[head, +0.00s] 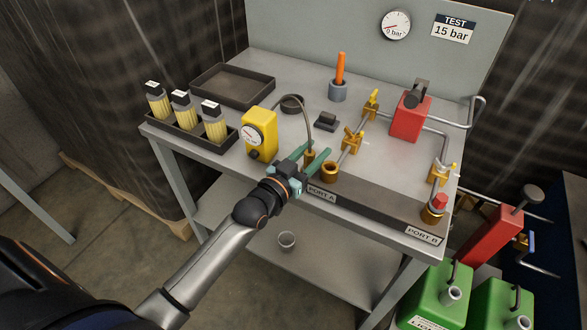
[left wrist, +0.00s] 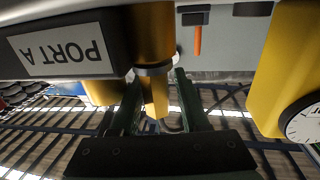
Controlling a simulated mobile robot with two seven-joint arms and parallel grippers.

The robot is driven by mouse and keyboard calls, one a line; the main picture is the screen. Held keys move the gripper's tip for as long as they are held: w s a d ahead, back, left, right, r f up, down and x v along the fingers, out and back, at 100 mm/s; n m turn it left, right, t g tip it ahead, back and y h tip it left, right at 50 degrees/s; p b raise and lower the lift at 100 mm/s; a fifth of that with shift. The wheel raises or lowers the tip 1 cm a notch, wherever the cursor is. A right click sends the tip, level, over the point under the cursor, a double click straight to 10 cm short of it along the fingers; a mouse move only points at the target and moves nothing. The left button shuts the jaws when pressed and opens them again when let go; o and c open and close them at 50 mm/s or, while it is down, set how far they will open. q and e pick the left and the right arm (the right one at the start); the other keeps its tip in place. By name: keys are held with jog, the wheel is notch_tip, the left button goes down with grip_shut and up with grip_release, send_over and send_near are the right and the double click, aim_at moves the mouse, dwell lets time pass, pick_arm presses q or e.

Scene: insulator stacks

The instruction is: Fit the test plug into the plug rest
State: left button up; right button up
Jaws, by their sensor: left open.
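The test plug seems to be the brass end fitting (head: 310,155) of the hose from the yellow gauge unit; it stands roughly upright behind the PORT A label. My left gripper (head: 309,158) is open, its green fingers on either side of this fitting. In the left wrist view, a narrow brass piece (left wrist: 155,96) with a dark collar shows between the fingers; I cannot tell whether they touch it. The plug rest is not certain; a small dark round holder (head: 292,103) lies behind the hose, with no plug seen in it. My right gripper is not in view.
The brass PORT A socket (head: 330,172) stands close right of the fingers. The yellow gauge unit (head: 260,135) is at their left, its hose arching above the table. Brass valves and a red unit (head: 410,117) crowd the right. An empty dark tray (head: 233,86) lies at back left.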

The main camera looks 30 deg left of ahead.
pick_arm(q)
jog(key=s+a, duration=0.2)
jog(key=s, duration=0.9)
jog(key=shift+s, duration=0.3)
jog(key=shift+a, duration=0.15)
jog(key=s+d+f+g+p, duration=0.3)
jog(key=s+f+g+p, duration=0.1)
jog(key=s+f, duration=0.3)
jog(key=s+d+f+g+y+p, duration=0.1)
jog(key=s+d+f+g+p, duration=0.2)
jog(key=s+f, duration=0.4)
jog(key=shift+s+g+p, duration=0.4)
jog(key=shift+g+p, duration=0.2)
jog(key=shift+p, duration=0.05)
jog(key=shift+f, duration=0.1)
